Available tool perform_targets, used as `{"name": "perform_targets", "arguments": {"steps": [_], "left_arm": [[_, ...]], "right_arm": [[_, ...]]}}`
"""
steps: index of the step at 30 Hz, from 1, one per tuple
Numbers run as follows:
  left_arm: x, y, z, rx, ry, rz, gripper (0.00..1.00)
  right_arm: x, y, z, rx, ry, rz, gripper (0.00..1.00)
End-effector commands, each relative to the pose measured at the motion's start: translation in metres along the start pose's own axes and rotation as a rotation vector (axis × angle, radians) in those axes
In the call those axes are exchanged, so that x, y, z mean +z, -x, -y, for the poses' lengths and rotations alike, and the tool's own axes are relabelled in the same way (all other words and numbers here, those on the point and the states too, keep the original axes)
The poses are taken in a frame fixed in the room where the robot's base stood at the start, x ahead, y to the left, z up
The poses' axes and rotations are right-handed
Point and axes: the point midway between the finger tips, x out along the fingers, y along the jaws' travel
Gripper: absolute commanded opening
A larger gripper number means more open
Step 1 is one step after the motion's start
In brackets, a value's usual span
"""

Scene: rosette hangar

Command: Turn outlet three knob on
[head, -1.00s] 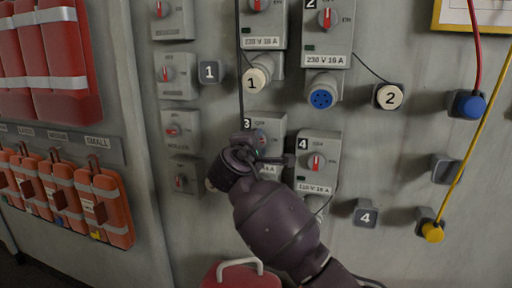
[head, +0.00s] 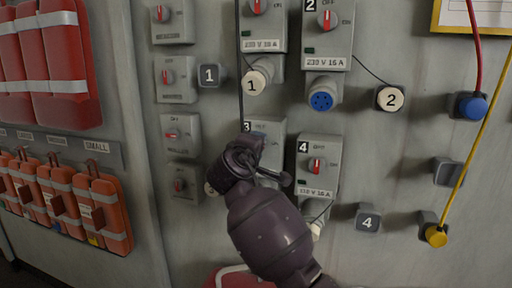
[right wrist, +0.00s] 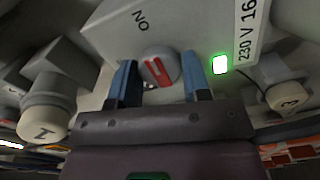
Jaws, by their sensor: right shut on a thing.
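The outlet three box (head: 270,127) is a grey unit on the wall panel, with the 3 label at its upper left. In the head view my right gripper (head: 262,160) covers its front and hides the knob. In the right wrist view the outlet three knob (right wrist: 160,68) is grey with a red bar, and sits between the blue fingers of my right gripper (right wrist: 159,83), which is shut on it. The word ON is printed above the knob there, and a green lamp (right wrist: 219,64) is lit beside it. My left gripper is not in view.
The outlet four box (head: 318,165) is close on the right. Small switch boxes (head: 181,133) stand to the left. A thin dark cable (head: 240,60) hangs down just above my gripper.

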Motion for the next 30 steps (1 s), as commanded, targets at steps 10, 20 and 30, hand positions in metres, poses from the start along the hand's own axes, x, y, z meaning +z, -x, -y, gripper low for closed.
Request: {"name": "perform_targets", "arguments": {"steps": [10, 20, 30], "left_arm": [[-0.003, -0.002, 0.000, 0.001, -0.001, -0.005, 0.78], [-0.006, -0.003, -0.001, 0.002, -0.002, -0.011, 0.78], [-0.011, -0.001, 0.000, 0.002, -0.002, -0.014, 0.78]], "right_arm": [[0.000, 0.000, 0.002, -0.005, 0.000, 0.001, 0.65], [0.000, 0.000, 0.001, -0.002, 0.000, 0.000, 0.69], [0.000, 0.000, -0.001, 0.001, 0.078, 0.000, 0.69]]}}
